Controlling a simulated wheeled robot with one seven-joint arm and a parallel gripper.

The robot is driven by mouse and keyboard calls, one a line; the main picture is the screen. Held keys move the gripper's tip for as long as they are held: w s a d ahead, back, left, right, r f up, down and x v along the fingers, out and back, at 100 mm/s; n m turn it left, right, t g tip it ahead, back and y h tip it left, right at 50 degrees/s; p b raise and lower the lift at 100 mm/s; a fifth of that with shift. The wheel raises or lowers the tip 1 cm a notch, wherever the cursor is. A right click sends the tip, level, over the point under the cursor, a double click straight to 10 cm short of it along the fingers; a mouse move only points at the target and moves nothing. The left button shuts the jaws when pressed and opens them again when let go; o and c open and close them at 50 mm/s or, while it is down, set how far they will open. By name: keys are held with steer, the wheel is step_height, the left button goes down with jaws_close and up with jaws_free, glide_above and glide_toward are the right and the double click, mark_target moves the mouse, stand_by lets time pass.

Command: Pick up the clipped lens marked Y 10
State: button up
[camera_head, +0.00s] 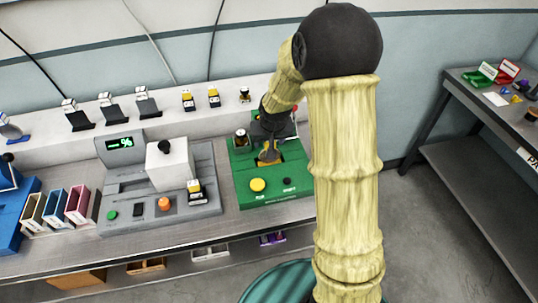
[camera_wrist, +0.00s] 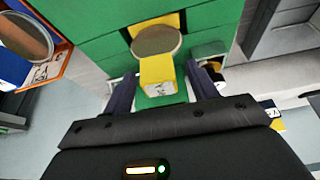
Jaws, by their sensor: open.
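A yellow clip (camera_wrist: 158,72) holding a round grey lens (camera_wrist: 156,41) sits at the green machine in the wrist view. Its white label faces my gripper, but I cannot read the mark for certain. My gripper (camera_wrist: 163,88) is open, with one dark finger on each side of the clip's near end; I cannot tell whether they touch it. In the head view my gripper (camera_head: 268,150) is over the green machine (camera_head: 280,200), and my arm hides part of that machine. Another yellow clipped lens (camera_head: 195,190) stands on the grey machine.
Another clipped piece (camera_head: 241,138) stands at the green machine's back left, close to my gripper. Two yellow-and-black pieces (camera_head: 187,99) (camera_head: 213,97) stand on the back ledge. The grey machine (camera_head: 150,215) with a white box (camera_head: 168,165) is to the left.

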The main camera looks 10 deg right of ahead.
steer(key=shift+c, duration=0.5)
jaws_close()
step_height(320, 180, up, 10)
steer(key=shift+r, duration=0.1)
stand_by(0.5)
